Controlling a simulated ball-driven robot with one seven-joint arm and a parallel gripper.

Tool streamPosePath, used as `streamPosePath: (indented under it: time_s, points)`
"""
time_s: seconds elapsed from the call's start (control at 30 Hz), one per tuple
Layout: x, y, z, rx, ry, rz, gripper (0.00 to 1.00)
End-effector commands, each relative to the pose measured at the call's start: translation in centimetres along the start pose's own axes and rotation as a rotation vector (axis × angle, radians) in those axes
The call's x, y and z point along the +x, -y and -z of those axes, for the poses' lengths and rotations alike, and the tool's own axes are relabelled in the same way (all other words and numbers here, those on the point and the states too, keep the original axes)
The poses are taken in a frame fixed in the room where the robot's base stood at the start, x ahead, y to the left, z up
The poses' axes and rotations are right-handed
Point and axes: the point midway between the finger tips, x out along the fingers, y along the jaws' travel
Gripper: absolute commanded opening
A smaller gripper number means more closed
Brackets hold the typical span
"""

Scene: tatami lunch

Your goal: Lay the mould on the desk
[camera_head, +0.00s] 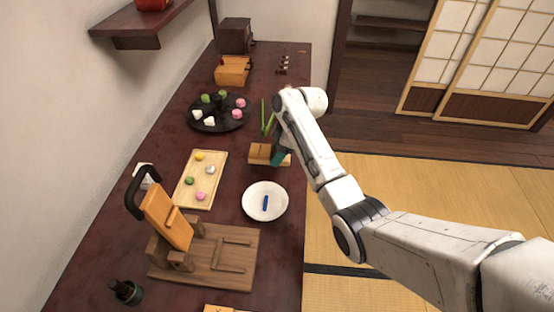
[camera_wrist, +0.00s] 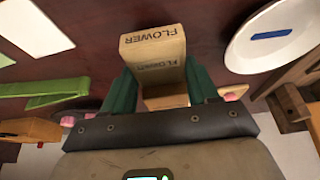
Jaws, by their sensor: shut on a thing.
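The mould is a pale wooden block (camera_head: 260,152) marked FLOWER; it shows large in the wrist view (camera_wrist: 153,47). My gripper (camera_head: 279,157) is shut on it, with a teal finger on each side in the wrist view (camera_wrist: 160,80). The mould is over the dark red desk (camera_head: 236,155), between the black tray and the white bowl. I cannot tell whether its underside touches the desk. The fingers hide part of its sides.
A white bowl (camera_head: 265,188) holding a blue stick is close in front. A wooden board (camera_head: 215,160) with sweets is left, a black tray (camera_head: 192,124) behind, and green strips (camera_head: 263,112) just behind. A wooden press (camera_head: 200,270) stands at the front.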

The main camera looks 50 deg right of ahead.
Motion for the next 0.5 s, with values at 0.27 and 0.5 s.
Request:
streamPosePath:
  time_s: [0.27,0.5]
  points:
    - [2.2,-0.5,-0.5,0.001,0.002,0.002,0.27]
    - [3.6,-0.5,-1.1,0.0,0.0,-0.002,0.27]
